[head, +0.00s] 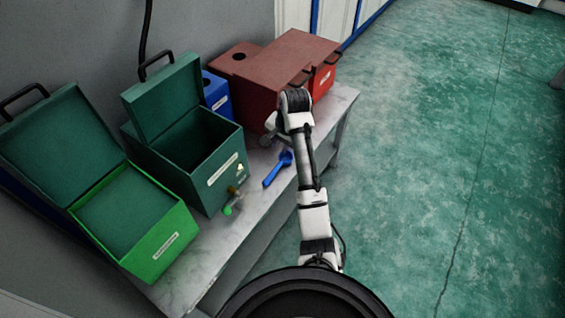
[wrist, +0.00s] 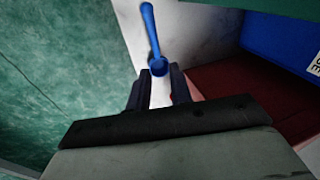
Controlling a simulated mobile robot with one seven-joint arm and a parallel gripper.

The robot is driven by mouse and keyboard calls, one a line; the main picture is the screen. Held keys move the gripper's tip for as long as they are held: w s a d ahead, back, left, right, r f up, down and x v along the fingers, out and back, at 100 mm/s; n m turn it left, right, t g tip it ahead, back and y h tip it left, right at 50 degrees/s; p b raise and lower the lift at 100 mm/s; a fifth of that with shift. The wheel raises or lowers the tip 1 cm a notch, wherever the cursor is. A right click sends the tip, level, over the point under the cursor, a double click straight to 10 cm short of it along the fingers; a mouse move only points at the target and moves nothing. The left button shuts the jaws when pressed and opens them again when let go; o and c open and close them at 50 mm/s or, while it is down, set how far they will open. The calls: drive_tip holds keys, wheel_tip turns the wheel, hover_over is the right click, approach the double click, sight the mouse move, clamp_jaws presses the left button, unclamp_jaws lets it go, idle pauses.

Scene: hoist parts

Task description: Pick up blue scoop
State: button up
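The blue scoop (head: 277,169) lies on the bench in the head view, near its front edge and right of the dark green box. Its bowl is toward the back and its handle points to the front left. In the wrist view the scoop (wrist: 152,38) is ahead of my gripper (wrist: 159,80), with the bowl in line with the gap between the fingertips. The two fingers are apart, with nothing seen held between them. In the head view my gripper (head: 268,141) is partly hidden by my arm and is just behind the scoop's bowl.
A light green box (head: 160,238) and a dark green box (head: 190,165), lids raised, stand left on the bench (head: 225,235). A green-tipped item (head: 227,210) is before the dark one. Blue (head: 216,96) and red (head: 285,75) boxes stand behind. Open floor lies right.

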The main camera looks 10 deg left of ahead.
drive_tip(key=g, duration=0.1)
hover_over(274, 172)
drive_tip(key=d, duration=0.1)
drive_tip(key=f, duration=0.8)
drive_tip(key=shift+s+d+f+p, duration=0.15)
drive_tip(key=shift+s+f+p, duration=0.05)
drive_tip(key=shift+s+p, duration=0.2)
drive_tip(key=shift+p+x, duration=0.65)
drive_tip(key=shift+x, duration=2.6)
drive_tip(key=shift+w, duration=0.1)
clamp_jaws()
